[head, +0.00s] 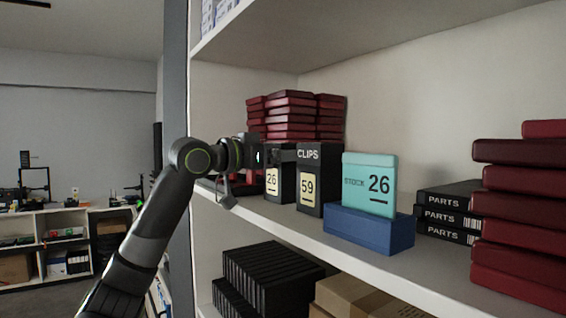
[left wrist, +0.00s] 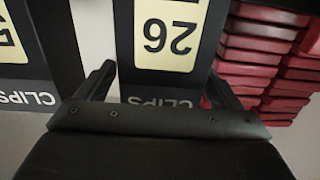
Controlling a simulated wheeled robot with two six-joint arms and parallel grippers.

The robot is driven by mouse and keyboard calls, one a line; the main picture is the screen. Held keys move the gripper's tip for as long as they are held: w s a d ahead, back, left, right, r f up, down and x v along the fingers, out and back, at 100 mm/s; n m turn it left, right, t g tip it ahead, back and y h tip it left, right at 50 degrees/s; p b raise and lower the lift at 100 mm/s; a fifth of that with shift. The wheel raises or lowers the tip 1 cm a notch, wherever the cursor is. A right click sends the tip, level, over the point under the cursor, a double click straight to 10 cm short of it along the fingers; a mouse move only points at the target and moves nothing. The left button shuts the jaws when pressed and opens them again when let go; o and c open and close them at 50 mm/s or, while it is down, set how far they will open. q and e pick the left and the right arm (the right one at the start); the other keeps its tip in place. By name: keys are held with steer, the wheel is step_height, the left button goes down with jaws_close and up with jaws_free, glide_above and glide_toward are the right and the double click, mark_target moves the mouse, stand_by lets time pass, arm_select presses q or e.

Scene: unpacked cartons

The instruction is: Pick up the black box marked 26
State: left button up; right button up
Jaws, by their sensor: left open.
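The black box marked 26 (head: 273,187) stands upright on the shelf, with a yellow label on its front. In the left wrist view the black box (left wrist: 170,78) appears upside down, with its label and the word CLIPS showing. My left gripper (head: 272,156) is at the upper part of this box and hides some of it in the head view. In the left wrist view its two open fingers (left wrist: 160,82) lie one on each side of the box's top end. I cannot tell whether they touch it. My right gripper is not in view.
A black CLIPS box marked 59 (head: 308,187) stands close to the right. Dark red boxes (head: 291,115) are stacked behind. Black PARTS boxes (head: 446,216) lie farther right. A shelf board (head: 375,45) is overhead.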

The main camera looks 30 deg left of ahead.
arm_select(q)
steer(key=shift+w+d, duration=0.1)
steer(key=shift+w, duration=0.2)
steer(key=shift+s, duration=0.1)
steer(key=shift+c, duration=1.4)
steer(key=c, duration=0.9)
steer(key=shift+r, duration=0.15)
